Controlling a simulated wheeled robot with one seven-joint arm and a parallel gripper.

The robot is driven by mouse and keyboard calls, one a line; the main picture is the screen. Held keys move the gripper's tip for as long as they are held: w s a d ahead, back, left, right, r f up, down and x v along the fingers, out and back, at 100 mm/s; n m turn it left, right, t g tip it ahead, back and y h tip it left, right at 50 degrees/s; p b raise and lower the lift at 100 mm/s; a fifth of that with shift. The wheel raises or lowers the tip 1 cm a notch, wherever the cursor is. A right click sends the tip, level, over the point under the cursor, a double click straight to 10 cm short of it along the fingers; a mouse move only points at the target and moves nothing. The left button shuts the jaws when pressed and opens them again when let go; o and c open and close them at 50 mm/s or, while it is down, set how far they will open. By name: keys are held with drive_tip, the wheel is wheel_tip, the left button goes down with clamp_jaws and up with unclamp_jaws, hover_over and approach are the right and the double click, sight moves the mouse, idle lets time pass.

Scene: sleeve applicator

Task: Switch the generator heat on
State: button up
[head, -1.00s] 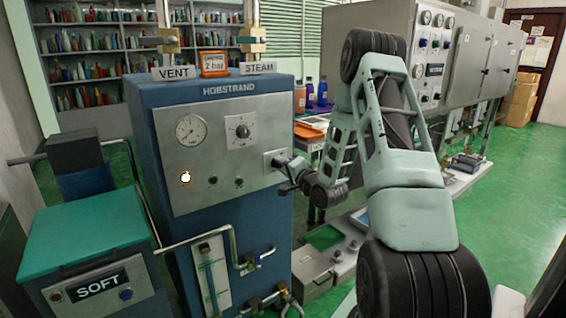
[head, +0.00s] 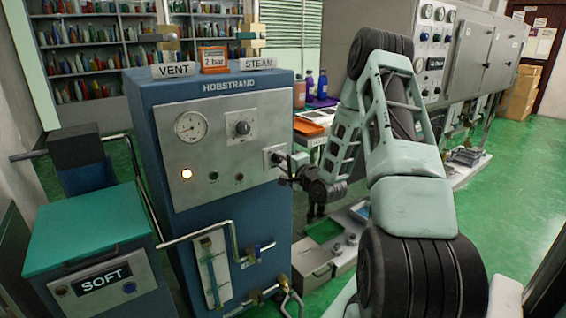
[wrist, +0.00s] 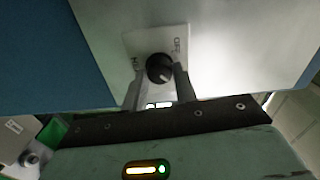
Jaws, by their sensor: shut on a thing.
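The blue generator (head: 225,270) marked HOBSTRAND stands left of centre in the head view. Its grey front panel (head: 205,140) carries a small pale switch plate (head: 273,152) at the right edge. In the wrist view the plate (wrist: 133,45) bears a black knob (wrist: 160,66) and lettering that seems to read OFF at upper right; the left lettering is unclear. My gripper (wrist: 161,80) is shut on this knob, one finger on each side. In the head view my gripper (head: 286,167) covers the knob. The knob's pointer direction cannot be told.
A gauge (head: 190,127) and another dial (head: 242,128) sit left of the switch. Pipes and valves (head: 258,250) run below the panel. The SOFT unit (head: 90,235) stands at left, a grey machine (head: 480,50) at right. Green floor is open at far right.

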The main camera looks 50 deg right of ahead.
drive_tip(key=o, duration=1)
drive_tip(key=shift+c, duration=0.2)
drive_tip(key=shift+s, duration=0.15)
drive_tip(key=p+v, duration=0.5)
drive_tip(key=v, duration=1.2)
drive_tip(key=shift+s+d+f, duration=0.1)
